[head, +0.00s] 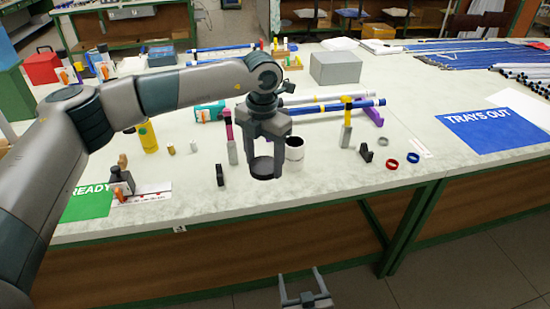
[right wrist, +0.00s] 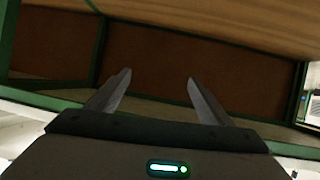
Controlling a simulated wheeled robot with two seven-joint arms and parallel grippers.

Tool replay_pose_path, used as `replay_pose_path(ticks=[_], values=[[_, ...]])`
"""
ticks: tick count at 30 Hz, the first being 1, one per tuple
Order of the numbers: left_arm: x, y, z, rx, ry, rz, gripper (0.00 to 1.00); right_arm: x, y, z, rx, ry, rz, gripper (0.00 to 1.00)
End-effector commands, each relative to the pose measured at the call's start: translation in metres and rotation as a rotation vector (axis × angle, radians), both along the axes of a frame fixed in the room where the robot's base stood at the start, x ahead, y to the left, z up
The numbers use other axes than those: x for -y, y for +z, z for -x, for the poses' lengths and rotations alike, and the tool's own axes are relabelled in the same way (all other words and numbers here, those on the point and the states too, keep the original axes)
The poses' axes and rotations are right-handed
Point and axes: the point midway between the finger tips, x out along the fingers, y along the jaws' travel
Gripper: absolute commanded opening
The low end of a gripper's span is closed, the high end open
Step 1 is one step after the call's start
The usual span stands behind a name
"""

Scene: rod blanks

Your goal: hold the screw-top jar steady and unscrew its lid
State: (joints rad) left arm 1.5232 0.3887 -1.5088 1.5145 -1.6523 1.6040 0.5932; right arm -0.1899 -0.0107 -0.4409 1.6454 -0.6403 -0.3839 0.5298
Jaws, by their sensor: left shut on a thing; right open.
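My left gripper (head: 263,162) points down above the front middle of the table in the head view. It is shut on a dark, round, flat thing (head: 264,169) that looks like a lid. Just right of it stands a small white cylinder (head: 295,154) with a dark top, which looks like the jar; I cannot tell for sure whether its top is open. My right gripper (head: 300,275) is low in front of the table's edge, open and empty. The right wrist view shows its two fingers (right wrist: 160,77) spread apart, facing the table's brown front panel.
A black upright piece (head: 220,175) stands left of my left gripper. A red ring (head: 392,164) and a blue ring (head: 413,158) lie to the right. Blue tubes (head: 330,107) lie behind. A grey box (head: 335,67) stands further back. The table's front right is fairly clear.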

Motion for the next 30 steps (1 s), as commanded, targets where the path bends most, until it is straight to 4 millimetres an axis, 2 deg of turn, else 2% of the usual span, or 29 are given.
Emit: replay_pose_path(ticks=[1, 3, 12, 23, 30], values=[[-0.006, 0.0, 0.003, 0.0, -0.09, -0.004, 0.32, 0.004, -0.016, 0.007, -0.026, 0.005, 0.006, 0.74], [-0.013, 0.0, 0.007, -0.001, -0.225, -0.01, 0.32, 0.008, -0.034, 0.016, -0.055, 0.013, 0.01, 0.74], [-0.041, 0.001, 0.026, -0.006, -0.803, -0.032, 0.32, 0.031, -0.107, 0.057, -0.177, 0.031, 0.019, 0.74], [-0.074, -0.001, 0.054, -0.02, -1.497, -0.048, 0.32, 0.067, -0.184, 0.118, -0.308, 0.028, 0.023, 0.74], [-0.094, -0.002, 0.076, -0.025, -1.96, -0.051, 0.32, 0.094, -0.229, 0.164, -0.39, 0.009, 0.021, 0.74]])
